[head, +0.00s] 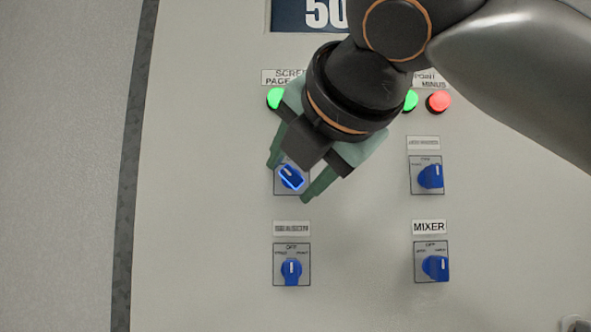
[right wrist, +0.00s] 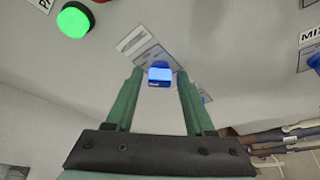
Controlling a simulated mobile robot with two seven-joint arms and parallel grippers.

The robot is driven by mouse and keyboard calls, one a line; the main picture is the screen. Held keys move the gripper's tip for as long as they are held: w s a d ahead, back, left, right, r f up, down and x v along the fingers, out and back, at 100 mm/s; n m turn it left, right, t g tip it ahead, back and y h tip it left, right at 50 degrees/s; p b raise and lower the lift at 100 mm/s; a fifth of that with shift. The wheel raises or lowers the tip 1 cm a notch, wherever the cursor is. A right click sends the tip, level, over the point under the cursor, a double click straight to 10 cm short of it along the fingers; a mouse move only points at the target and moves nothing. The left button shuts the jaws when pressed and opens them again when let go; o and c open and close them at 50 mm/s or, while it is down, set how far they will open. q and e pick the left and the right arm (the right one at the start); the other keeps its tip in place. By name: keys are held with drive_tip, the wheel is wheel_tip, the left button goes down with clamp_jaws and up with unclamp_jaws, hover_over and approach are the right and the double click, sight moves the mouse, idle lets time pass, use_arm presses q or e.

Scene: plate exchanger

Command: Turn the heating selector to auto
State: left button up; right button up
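A blue selector knob (head: 291,177) with a bright blue glow sits on a grey square plate on the panel's upper left. Its pointer looks tilted to the upper left. Its name label is hidden behind my right arm, so I cannot read whether it is the heating selector. My right gripper (head: 289,183) is open, with one green finger on each side of this knob. In the right wrist view the glowing knob (right wrist: 160,75) shows between the fingertips, with a small gap on each side. My left gripper is not in view.
Other blue knobs sit at the lower left (head: 291,270), the right (head: 430,177) and under the MIXER label (head: 436,267). Green buttons (head: 275,98) and a red button (head: 439,102) lie above. A display (head: 320,14) is at the top, partly covered.

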clamp_jaws()
